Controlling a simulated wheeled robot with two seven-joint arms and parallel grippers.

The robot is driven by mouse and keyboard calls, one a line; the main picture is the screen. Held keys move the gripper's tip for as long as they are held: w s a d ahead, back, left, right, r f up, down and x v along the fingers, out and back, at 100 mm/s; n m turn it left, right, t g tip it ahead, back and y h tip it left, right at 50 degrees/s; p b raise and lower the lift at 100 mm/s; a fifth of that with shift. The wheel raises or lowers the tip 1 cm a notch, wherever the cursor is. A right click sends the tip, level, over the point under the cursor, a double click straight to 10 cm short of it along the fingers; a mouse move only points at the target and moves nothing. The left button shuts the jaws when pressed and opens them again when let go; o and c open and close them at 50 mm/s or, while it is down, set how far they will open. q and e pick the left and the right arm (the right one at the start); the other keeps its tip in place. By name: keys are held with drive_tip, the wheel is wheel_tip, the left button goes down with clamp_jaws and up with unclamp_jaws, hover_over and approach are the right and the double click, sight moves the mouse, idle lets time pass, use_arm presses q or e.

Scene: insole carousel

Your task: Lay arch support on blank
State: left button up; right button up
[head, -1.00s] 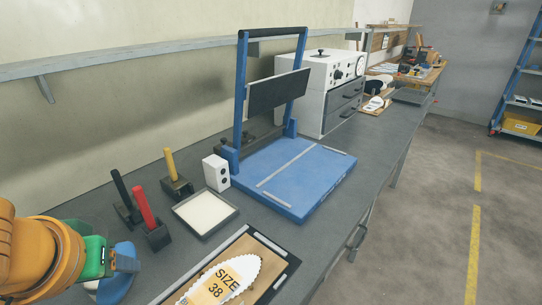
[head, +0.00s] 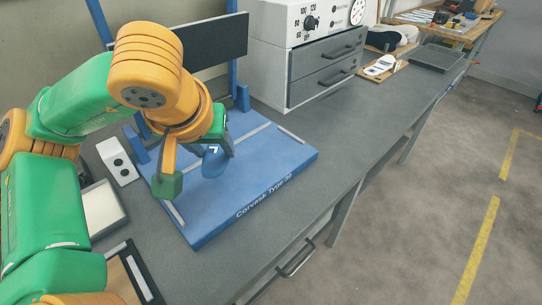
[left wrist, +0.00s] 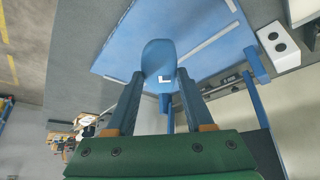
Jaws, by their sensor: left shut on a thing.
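My left gripper (head: 196,164) is shut on a small blue arch support (head: 213,163) marked with a white "L". It hangs over the blue press bed (head: 262,178); I cannot tell the exact gap beneath it. In the left wrist view, the rounded blue arch support (left wrist: 159,56) sticks out between the two fingertips (left wrist: 160,76), with the blue bed (left wrist: 205,25) behind it. No blank can be clearly made out now; the SIZE 38 board is cut off at the lower left, behind my arm. My right gripper is not in view.
A white two-hole box (head: 117,160) and a tray with a pale sheet (head: 103,208) stand left of the bed. The press's blue upright (head: 232,60) and dark plate (head: 215,42) rise behind. A white cabinet with grey drawers (head: 325,68) stands beyond.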

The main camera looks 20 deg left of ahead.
use_arm(q)
approach(250, 160)
drive_tip(key=x, duration=0.5)
drive_tip(key=shift+a, duration=0.1)
drive_tip(key=shift+w+f, duration=0.15)
drive_tip(key=shift+f, duration=0.2)
drive_tip(key=shift+f, duration=0.1)
drive_tip(key=shift+f+b, duration=0.1)
drive_tip(key=shift+b, duration=0.3)
drive_tip(key=o, duration=1.3)
